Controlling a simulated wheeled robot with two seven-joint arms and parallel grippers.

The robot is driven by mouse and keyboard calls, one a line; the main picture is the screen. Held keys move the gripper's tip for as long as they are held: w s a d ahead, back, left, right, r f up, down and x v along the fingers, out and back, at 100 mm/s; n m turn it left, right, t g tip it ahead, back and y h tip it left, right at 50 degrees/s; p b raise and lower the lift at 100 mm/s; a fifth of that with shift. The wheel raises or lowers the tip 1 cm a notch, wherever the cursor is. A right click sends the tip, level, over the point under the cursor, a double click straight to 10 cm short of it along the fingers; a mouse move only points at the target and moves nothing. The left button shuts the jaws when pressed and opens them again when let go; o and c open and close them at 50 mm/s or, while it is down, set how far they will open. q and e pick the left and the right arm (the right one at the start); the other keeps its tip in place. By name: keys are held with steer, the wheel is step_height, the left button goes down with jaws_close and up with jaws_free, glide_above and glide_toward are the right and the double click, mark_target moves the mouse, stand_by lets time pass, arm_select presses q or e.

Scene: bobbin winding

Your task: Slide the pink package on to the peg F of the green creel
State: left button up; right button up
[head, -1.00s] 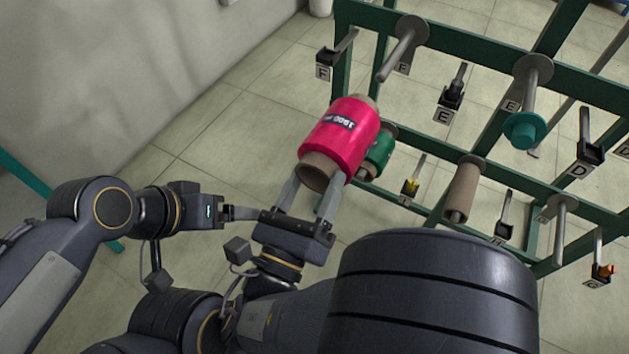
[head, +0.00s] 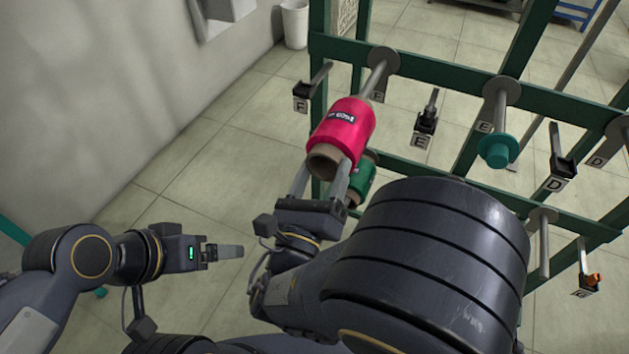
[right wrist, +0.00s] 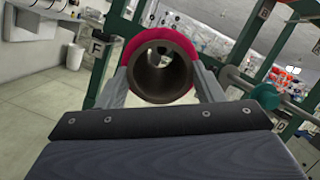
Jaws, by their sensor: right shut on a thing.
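The pink package (head: 344,126) is a bright pink cylinder on a brown tube, with a dark printed label. My right gripper (head: 323,172) is shut on its near end, one finger on each side. The peg F (head: 377,78) of the green creel (head: 441,84) is a grey rod with a round plate, just behind the package's far end. The two line up closely; I cannot tell if the peg's tip is inside the tube. The right wrist view shows the open bore of the pink package (right wrist: 163,70). My left gripper (head: 224,252) is empty at left, its jaw opening unclear.
A green package (head: 361,182) sits on the creel just below the pink one. A teal-tipped peg E (head: 497,125) and labelled black brackets (head: 301,95) stand along the creel. A white bin (head: 294,24) is by the wall. The floor left of the creel is free.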

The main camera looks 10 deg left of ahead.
steer(key=shift+w+d, duration=0.2)
steer(key=shift+w, duration=0.3)
steer(key=shift+w+d, duration=0.15)
steer(key=shift+w, duration=0.45)
steer(key=w, duration=0.1)
steer(key=w+d+p, duration=0.1)
steer(key=w, duration=0.2)
steer(key=shift+w+d+p, duration=0.2)
steer(key=shift+d+p, duration=0.05)
steer(key=shift+p, duration=0.05)
steer(key=shift+w+d, duration=0.15)
steer(key=shift+w, duration=0.4)
steer(key=shift+w+d+p, duration=0.2)
steer(key=shift+w+d, duration=0.1)
steer(key=shift+w, duration=0.65)
steer(key=shift+w+d+p, duration=0.15)
steer(key=shift+w+d, duration=0.2)
steer(key=shift+w, duration=0.6)
steer(key=shift+w+d+p, duration=0.2)
steer(key=shift+w+d, duration=0.1)
steer(key=shift+w, duration=0.8)
